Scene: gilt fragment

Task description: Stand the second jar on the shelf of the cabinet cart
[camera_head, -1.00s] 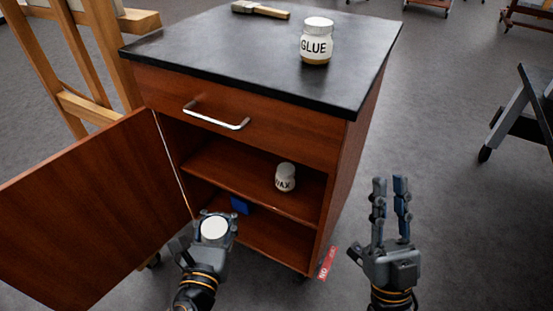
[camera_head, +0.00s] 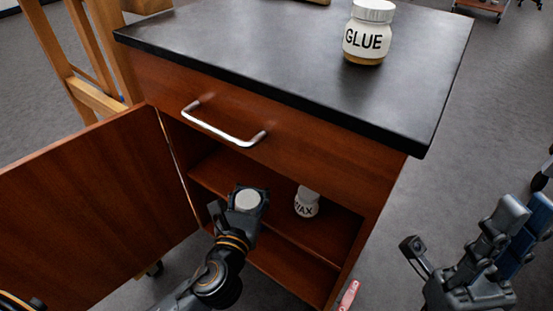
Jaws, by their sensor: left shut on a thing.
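The cabinet cart (camera_head: 310,155) stands in front of me with its door open to the left. A white jar marked WAX (camera_head: 306,205) stands upright on its inner shelf (camera_head: 222,172), towards the right. I cannot tell whether the held jar touches the shelf. My right gripper (camera_head: 468,232) is open and empty, right of the cart.
A jar marked GLUE (camera_head: 368,42) stands on the black top (camera_head: 260,50). The open door (camera_head: 85,215) borders my left arm. A drawer with a metal handle (camera_head: 224,127) lies above the opening. A wooden easel (camera_head: 95,98) stands behind left. A red tag (camera_head: 348,296) shows low down.

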